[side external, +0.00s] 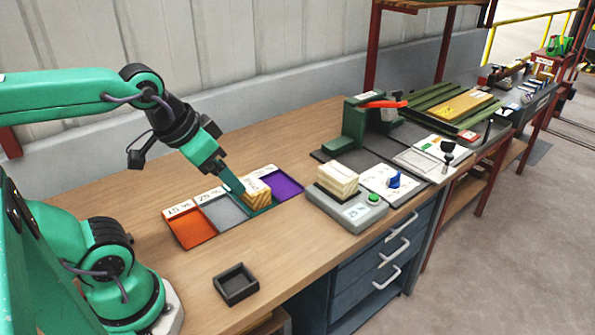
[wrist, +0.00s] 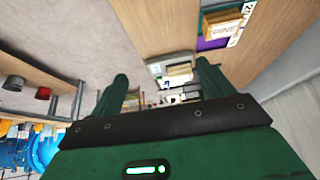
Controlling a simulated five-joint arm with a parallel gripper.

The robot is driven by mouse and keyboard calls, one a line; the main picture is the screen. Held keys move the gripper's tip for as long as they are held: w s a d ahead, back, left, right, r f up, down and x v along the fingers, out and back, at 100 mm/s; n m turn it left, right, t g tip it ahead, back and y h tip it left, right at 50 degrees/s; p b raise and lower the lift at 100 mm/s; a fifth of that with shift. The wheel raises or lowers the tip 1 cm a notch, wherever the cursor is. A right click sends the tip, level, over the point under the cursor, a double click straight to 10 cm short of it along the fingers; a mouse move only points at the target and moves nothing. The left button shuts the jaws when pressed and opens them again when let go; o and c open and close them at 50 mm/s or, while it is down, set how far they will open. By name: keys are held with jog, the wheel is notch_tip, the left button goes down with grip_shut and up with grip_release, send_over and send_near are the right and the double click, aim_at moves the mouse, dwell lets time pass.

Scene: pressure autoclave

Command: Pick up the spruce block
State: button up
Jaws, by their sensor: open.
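Two wooden blocks show, and I cannot tell for certain which is spruce. A pale block (side external: 337,180) sits on a grey scale (side external: 345,207); it also shows in the wrist view (wrist: 179,70), in the gap between my fingers but farther off. A yellower, striped block (side external: 257,193) sits in a green compartment of the divided tray (side external: 193,231); it shows at the upper right of the wrist view (wrist: 222,20), outside my fingers. My gripper (side external: 238,188) overlaps the tray area in the side view, its tips close to the striped block. In the wrist view my gripper (wrist: 161,70) is open and empty.
The tray has orange, grey and purple (side external: 285,185) compartments with labels. A small black open box (side external: 236,284) stands near the front edge. A green press (side external: 365,122) with an orange handle stands behind the scale. Bare bench lies left of and behind the tray.

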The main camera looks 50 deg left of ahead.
jog(key=n+g, duration=0.6)
jog(key=n, duration=1.2)
send_over(339, 171)
notch_tip(339, 171, down, 11)
jog(key=shift+f, duration=0.1)
jog(key=shift+w+f, duration=0.1)
jog(key=shift+f, duration=0.15)
jog(key=shift+f, duration=0.15)
jog(key=shift+f, duration=1.15)
